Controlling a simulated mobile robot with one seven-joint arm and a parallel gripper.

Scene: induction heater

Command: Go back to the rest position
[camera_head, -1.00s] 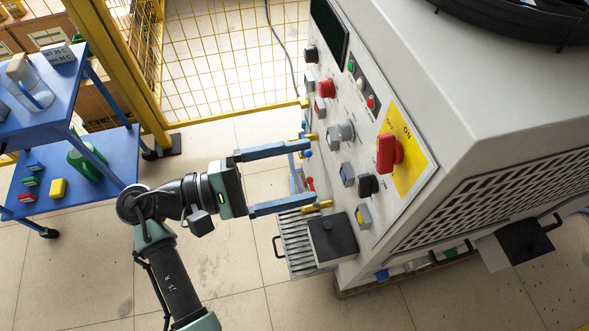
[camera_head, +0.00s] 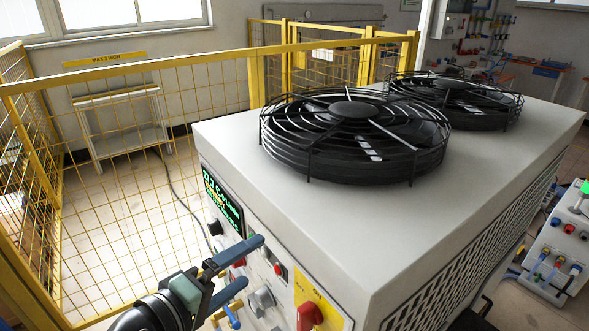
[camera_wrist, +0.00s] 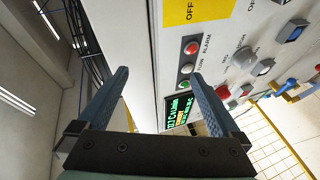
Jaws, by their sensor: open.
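My gripper (camera_head: 252,264) is open and empty, with its two blue fingers apart. In the head view it is at the lower middle, close to the front panel of the white induction heater (camera_head: 400,228). In the wrist view the gripper (camera_wrist: 160,92) points up along the panel (camera_wrist: 232,72), and nothing is between the fingers. The panel carries a lit green display (camera_head: 222,203), a red switch on a yellow plate (camera_head: 309,316), and several knobs and buttons. The lower panel and most of my arm are out of the head view.
Two black fans (camera_head: 352,135) sit on top of the heater. A yellow mesh fence (camera_head: 130,190) stands left and behind. A white shelf table (camera_head: 122,122) is beyond it. Another control box (camera_head: 560,250) is at the right. Floor between fence and heater looks clear.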

